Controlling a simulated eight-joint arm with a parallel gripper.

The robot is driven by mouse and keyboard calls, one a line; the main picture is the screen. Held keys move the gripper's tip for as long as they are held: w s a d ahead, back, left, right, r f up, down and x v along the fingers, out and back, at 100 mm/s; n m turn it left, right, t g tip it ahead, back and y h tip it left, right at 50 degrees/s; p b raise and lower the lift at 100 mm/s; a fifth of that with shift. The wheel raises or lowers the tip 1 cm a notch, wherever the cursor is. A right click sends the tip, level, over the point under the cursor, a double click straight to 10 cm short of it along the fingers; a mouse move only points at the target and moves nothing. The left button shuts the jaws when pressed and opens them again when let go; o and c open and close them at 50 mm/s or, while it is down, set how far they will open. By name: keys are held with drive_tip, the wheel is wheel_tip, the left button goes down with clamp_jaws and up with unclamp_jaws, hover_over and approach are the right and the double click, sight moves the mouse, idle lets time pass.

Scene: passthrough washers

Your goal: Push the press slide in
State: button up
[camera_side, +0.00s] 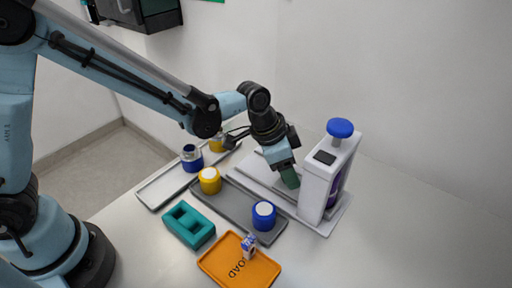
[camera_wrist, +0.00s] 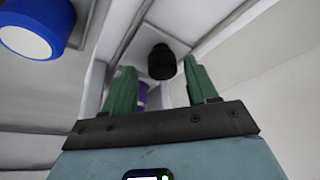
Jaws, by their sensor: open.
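The white press (camera_side: 318,182) stands at the right of the table, with a blue round knob (camera_side: 340,127) on top and a purple part partly visible inside. Its pale base plate (camera_side: 335,214) extends to the left beneath my gripper. My gripper (camera_side: 290,178) points down just left of the press, close to its upright body. In the wrist view its two green fingers (camera_wrist: 160,68) are apart with nothing clamped. A black round knob (camera_wrist: 162,62) shows beyond and between the fingertips; I cannot tell whether they touch it. I cannot clearly make out how far the slide is out.
A grey tray (camera_side: 236,207) holds a yellow jar (camera_side: 210,180) and a blue jar (camera_side: 264,215). A pale tray (camera_side: 160,190) behind holds another blue and yellow jar. A teal block (camera_side: 189,225) and an orange tray (camera_side: 225,270) with a small carton (camera_side: 249,247) lie in front.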

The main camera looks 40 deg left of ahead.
drive_tip(key=shift+r, duration=0.1)
drive_tip(key=v, duration=1.2)
drive_tip(key=s+a+n+t+y, duration=0.1)
drive_tip(key=s+a+n, duration=0.3)
drive_tip(key=a, duration=0.4)
drive_tip(key=s+a+n+t+y, duration=0.2)
drive_tip(key=s+a+n, duration=0.3)
drive_tip(key=a, duration=0.3)
drive_tip(key=shift+s+f+t, duration=0.45)
drive_tip(key=shift+t, duration=0.05)
drive_tip(key=shift+a, duration=0.1)
